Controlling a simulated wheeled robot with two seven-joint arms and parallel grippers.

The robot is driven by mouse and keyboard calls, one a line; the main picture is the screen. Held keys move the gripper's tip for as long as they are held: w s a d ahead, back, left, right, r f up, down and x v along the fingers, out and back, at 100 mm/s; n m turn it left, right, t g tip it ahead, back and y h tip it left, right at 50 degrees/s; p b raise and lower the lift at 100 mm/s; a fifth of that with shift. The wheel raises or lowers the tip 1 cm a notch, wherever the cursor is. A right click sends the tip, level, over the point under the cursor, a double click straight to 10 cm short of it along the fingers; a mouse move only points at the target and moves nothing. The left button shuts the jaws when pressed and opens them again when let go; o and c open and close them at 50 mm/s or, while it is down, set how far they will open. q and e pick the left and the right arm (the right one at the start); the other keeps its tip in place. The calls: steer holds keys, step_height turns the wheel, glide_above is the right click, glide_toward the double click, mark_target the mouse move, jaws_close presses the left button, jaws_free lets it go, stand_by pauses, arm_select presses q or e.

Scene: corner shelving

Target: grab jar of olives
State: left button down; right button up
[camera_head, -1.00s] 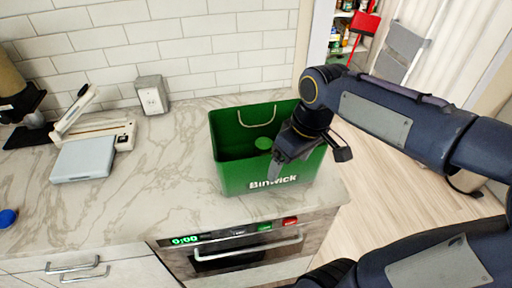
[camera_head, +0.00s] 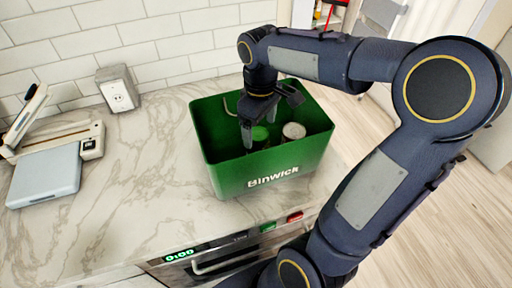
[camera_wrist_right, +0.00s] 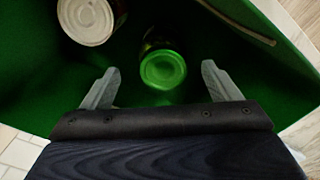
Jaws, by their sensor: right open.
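A jar with a green lid (camera_head: 260,133) stands inside the green Binwick bin (camera_head: 262,172). It looks like the jar of olives, but its label cannot be read. In the right wrist view the lid (camera_wrist_right: 163,70) lies between and just beyond my fingers. My right gripper (camera_head: 257,130) points down into the bin above the jar, open and empty. In the right wrist view its two fingers (camera_wrist_right: 159,72) are spread wide, one on each side of the lid. Contact with the jar cannot be made out. My left gripper is not in view.
A can with a pale lid (camera_head: 294,131) stands right of the jar in the bin; it also shows in the right wrist view (camera_wrist_right: 88,22). The bin's walls surround both. The marble counter (camera_head: 130,190) between is clear.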

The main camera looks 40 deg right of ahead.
mark_target(258, 149)
steer(key=f, duration=0.5)
steer(key=shift+a+f, duration=0.2)
steer(key=shift+f, duration=0.2)
steer(key=c, duration=1.4)
steer(key=shift+r, duration=0.1)
